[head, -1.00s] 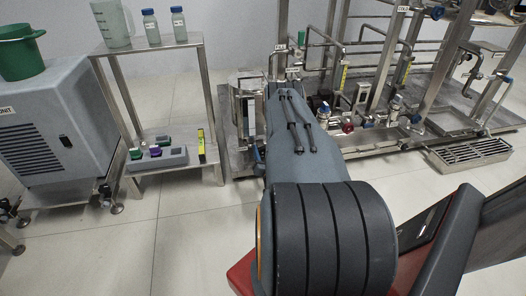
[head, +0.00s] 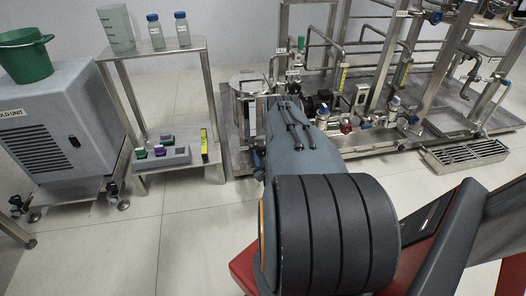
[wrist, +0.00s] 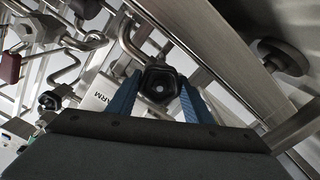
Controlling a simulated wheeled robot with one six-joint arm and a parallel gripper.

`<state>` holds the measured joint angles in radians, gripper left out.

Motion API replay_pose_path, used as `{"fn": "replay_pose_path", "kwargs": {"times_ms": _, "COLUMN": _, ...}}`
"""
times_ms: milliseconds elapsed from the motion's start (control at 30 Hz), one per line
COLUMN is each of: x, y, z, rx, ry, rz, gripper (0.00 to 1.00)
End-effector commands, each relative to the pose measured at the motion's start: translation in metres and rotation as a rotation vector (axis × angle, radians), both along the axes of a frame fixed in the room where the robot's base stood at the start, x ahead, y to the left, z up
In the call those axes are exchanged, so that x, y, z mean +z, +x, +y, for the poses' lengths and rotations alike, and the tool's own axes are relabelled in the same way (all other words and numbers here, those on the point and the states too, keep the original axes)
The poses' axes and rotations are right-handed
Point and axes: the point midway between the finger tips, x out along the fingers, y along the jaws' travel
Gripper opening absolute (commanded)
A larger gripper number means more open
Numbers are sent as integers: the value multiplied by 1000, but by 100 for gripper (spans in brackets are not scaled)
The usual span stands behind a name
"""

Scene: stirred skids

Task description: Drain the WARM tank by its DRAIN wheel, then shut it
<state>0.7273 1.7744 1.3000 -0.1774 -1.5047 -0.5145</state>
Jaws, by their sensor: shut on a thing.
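A white tag ending in "ARM" (wrist: 97,95) hangs just left of the fingers. No DRAIN wording is readable, so I cannot tell from a label which wheel this is. In the head view my arm hides the gripper and the held wheel. The warm tank is not clearly seen; steel parts (head: 248,84) show beside my arm.
The wrist view shows steel pipes around the wheel, a dark red handle (wrist: 10,67) at left and a grey round wheel or foot (wrist: 285,57) at right. The head view shows the cold unit (head: 62,125), a steel stand (head: 195,46) and a floor grate (head: 465,153). Floor at left front is clear.

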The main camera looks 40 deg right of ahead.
Motion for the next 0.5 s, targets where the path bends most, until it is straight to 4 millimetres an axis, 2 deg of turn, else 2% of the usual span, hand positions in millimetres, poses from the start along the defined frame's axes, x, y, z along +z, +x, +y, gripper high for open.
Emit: {"fn": "replay_pose_path", "kwargs": {"times_ms": 500, "x": -1, "y": -1, "z": 2, "rx": 1, "ry": -417, "rz": 256, "gripper": 24}}
